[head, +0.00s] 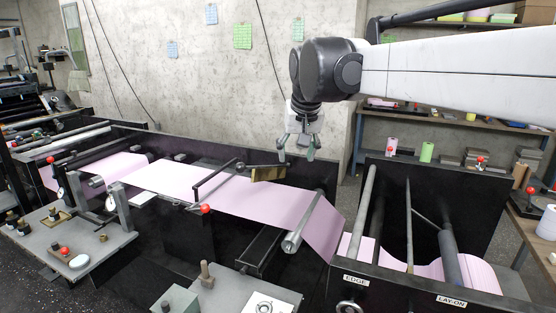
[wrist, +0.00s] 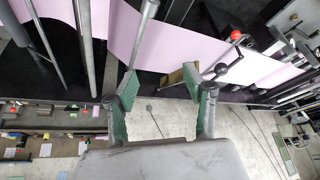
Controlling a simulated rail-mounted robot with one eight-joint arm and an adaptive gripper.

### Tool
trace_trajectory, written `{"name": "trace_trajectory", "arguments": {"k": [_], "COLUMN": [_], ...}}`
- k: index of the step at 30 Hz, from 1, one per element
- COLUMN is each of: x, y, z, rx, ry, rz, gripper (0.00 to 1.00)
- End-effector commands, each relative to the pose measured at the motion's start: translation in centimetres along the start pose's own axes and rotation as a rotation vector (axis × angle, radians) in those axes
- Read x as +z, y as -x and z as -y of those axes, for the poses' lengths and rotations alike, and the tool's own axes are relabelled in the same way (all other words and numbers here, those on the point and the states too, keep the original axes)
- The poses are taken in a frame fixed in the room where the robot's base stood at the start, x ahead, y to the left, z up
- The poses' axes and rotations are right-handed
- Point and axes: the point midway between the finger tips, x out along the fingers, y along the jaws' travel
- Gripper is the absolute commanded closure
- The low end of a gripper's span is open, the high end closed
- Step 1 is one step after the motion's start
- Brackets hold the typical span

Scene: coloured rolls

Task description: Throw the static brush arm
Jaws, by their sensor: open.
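The static brush arm seems to be the black bar (head: 217,175) rising over the pink web, with a brass-brown block (head: 267,174) and a thin rod with a dark ball at its far end. A lever with a red ball (head: 205,208) stands at its near end. In the wrist view the brown block (wrist: 174,78) is partly behind a fingertip, and the dark ball (wrist: 221,69) and red ball (wrist: 236,35) lie right of the fingers. My gripper (head: 297,152) is open and empty, above and slightly right of the block in the head view; its green-padded fingers (wrist: 160,85) point at the machine.
The pink web (head: 270,200) runs across rollers, including a grey one (head: 302,222). A black side frame (head: 400,280) labelled EDGE and LAY-ON stands at right. A table with gauges (head: 70,245) is at left. A concrete wall (head: 200,90) and workbench (head: 450,122) stand behind.

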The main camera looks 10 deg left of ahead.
Motion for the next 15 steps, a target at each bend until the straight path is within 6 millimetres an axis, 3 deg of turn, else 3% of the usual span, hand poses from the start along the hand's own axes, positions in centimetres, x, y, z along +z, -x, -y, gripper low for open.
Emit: {"name": "trace_trajectory", "arguments": {"k": [1,6,12,15], "x": [-1.9,-6.2,-9.3,-10.0], "y": [0.0,-1.2,-2.8,-3.3], "z": [1.6,6.6,11.7,13.1], "rx": [-0.006,-0.022,-0.035,-0.037], "ry": [0.013,0.045,0.075,0.083], "rz": [0.007,0.032,0.055,0.062], "gripper": [0.53,0.53,0.53,0.53]}}
